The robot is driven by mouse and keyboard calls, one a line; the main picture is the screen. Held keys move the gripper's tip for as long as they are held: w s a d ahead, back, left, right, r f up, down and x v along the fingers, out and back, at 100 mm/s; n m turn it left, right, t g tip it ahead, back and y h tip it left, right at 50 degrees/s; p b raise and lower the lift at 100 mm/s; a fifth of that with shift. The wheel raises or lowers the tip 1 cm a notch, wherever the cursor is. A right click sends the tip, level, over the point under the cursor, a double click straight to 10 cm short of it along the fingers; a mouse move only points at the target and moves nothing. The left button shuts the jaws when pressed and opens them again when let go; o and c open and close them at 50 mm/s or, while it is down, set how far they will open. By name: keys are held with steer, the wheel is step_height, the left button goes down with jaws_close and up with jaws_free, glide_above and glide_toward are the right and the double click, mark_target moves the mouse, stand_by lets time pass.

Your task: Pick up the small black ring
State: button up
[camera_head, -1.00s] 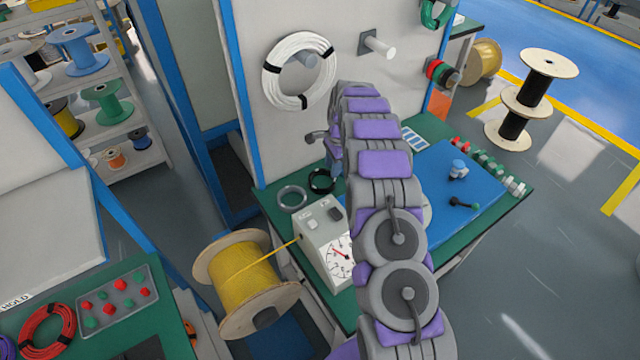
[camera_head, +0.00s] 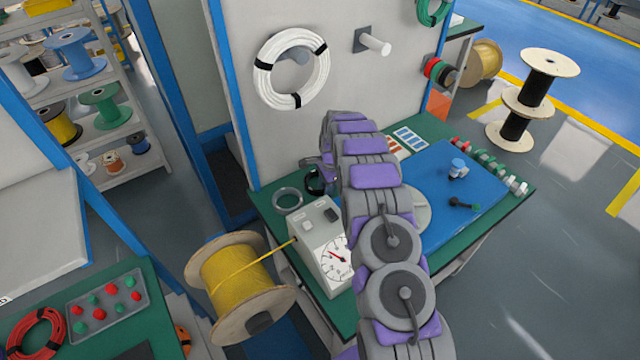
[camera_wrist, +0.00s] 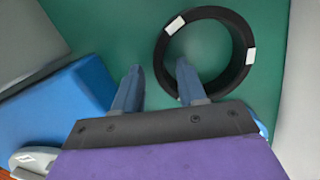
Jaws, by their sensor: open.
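The small black ring (camera_wrist: 245,70) lies on the green bench top in the wrist view, with white bands on it. In the head view the black ring (camera_head: 314,183) is partly hidden by my arm. My gripper (camera_wrist: 158,75) is open and empty. Its right finger lies over the ring's lower left rim in the picture. Its left finger is over bare green surface, left of the ring. I cannot tell whether the fingers touch the ring. In the head view my gripper is at the end of the purple and grey arm, close to the ring.
A grey ring (camera_head: 288,199) lies left of the black ring. A grey gauge box (camera_head: 318,245) stands in front of them. A blue mat (camera_head: 440,180) is to the right. The wall behind holds a white cable coil (camera_head: 262,75) and an empty peg (camera_head: 375,44).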

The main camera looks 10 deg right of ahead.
steer(key=shift+a, duration=0.6)
steer(key=c, duration=0.7)
steer(key=shift+d, duration=0.4)
jaws_close()
steer(key=shift+r, duration=0.1)
